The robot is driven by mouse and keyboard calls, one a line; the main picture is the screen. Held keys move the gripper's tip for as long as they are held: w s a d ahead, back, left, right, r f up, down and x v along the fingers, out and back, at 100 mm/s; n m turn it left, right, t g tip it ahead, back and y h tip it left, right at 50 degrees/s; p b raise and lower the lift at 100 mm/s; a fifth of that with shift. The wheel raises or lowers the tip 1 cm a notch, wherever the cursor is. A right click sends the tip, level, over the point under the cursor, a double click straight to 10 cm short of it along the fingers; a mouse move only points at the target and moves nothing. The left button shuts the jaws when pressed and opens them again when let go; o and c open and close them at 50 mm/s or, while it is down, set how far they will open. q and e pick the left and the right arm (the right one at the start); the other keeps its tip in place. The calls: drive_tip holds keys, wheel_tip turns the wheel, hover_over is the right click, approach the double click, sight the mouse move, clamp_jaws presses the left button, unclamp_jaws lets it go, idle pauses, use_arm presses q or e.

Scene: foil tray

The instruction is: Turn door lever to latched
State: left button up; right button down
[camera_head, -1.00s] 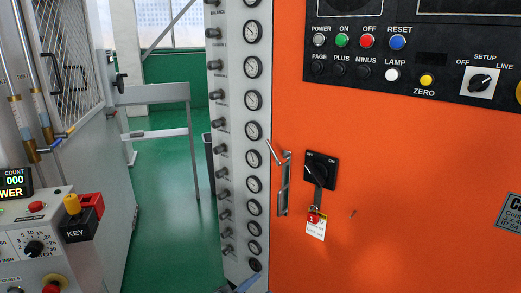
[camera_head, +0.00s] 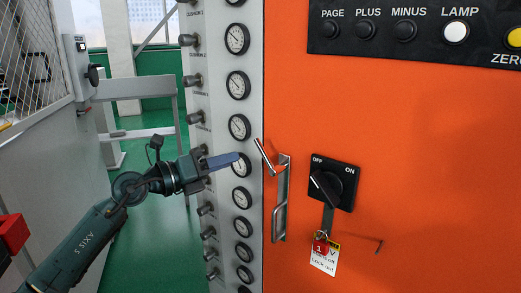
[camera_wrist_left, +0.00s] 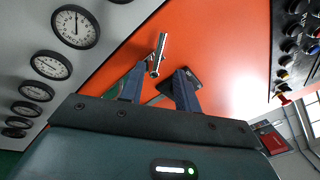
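The door lever (camera_head: 265,157) is a silver handle at the top of a tall metal latch plate (camera_head: 281,205) on the orange door's left edge. It tilts up to the left. My left gripper (camera_head: 232,159) is left of the lever in the head view, pointing right toward it, apart from it. In the left wrist view its two blue-grey fingers (camera_wrist_left: 160,74) stand apart with nothing held between them. The lever (camera_wrist_left: 159,52) shows just beyond the gap. My right gripper is out of view.
A black rotary switch (camera_head: 333,183) with a padlock (camera_head: 321,246) and tag sits right of the latch. A small peg (camera_head: 380,246) sticks out lower right. A gauge column (camera_head: 238,128) stands left of the door. A grey bar frame (camera_head: 140,134) is farther back.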

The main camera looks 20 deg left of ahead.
sight(262, 151)
use_arm(q)
drive_tip(key=x, duration=1)
drive_tip(key=shift+w+d, duration=0.25)
drive_tip(key=shift+w, duration=0.05)
drive_tip(key=shift+c, duration=0.4)
clamp_jaws()
